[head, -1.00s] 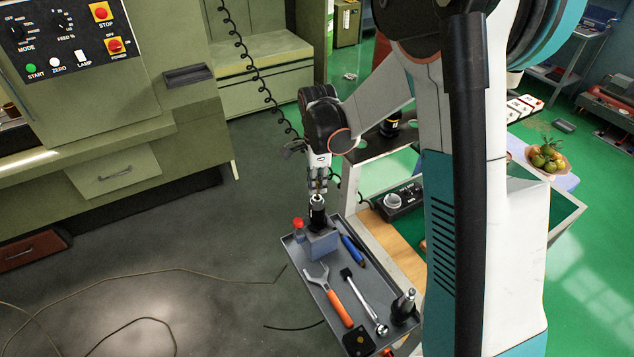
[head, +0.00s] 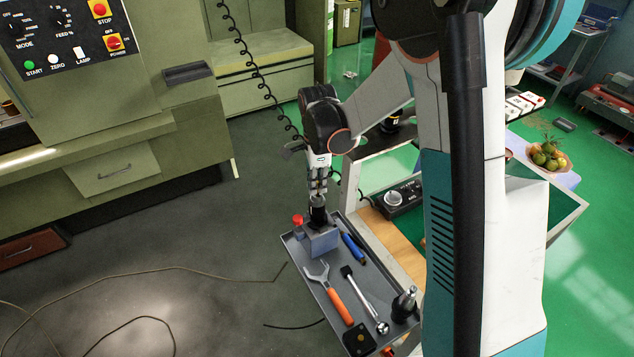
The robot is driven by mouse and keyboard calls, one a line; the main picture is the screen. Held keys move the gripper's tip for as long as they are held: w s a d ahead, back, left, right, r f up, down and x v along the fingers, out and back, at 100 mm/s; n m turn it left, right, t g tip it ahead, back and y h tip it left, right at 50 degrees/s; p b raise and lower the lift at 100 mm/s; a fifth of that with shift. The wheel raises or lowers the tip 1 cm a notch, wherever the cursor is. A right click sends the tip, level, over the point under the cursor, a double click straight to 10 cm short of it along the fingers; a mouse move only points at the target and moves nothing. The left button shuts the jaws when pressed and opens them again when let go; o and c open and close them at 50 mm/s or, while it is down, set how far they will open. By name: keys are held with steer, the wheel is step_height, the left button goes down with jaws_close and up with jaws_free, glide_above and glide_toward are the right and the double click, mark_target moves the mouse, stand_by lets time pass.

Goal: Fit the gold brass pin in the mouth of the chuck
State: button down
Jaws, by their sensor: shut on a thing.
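The chuck (head: 318,214) is a dark upright cylinder with a grey top. It stands on a blue-grey block (head: 321,242) at the far end of the tray. My gripper (head: 318,193) points straight down just above the chuck's mouth, its fingers shut on the brass pin. Only a tiny gold trace of the pin shows at the fingertips; the fingers hide most of it. I cannot tell whether the pin's lower end is inside the mouth or just above it.
The grey tray (head: 291,248) also holds a red-capped bottle (head: 298,222), a blue-handled tool (head: 352,247), an orange-handled wrench (head: 339,305), a ratchet (head: 364,300) and a dark tool holder (head: 404,304). A control box (head: 402,199) stands to the right.

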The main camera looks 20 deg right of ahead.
steer(key=shift+f+b, duration=0.3)
steer(key=shift+f, duration=0.1)
stand_by(0.6)
steer(key=c, duration=1.6)
jaws_free()
steer(key=shift+c, duration=0.2)
steer(key=shift+r, duration=0.1)
step_height(320, 180, up, 12)
steer(key=s+f+n+t+b, duration=0.3)
steer(key=s+f+n+b, duration=0.2)
steer(key=s+n+b, duration=0.3)
steer(key=s+f+n+t+b, duration=0.4)
steer(key=s+n+b, duration=0.4)
steer(key=s+n, duration=0.3)
steer(key=s+f, duration=0.1)
steer(key=s, duration=0.3)
steer(key=shift+s, duration=0.2)
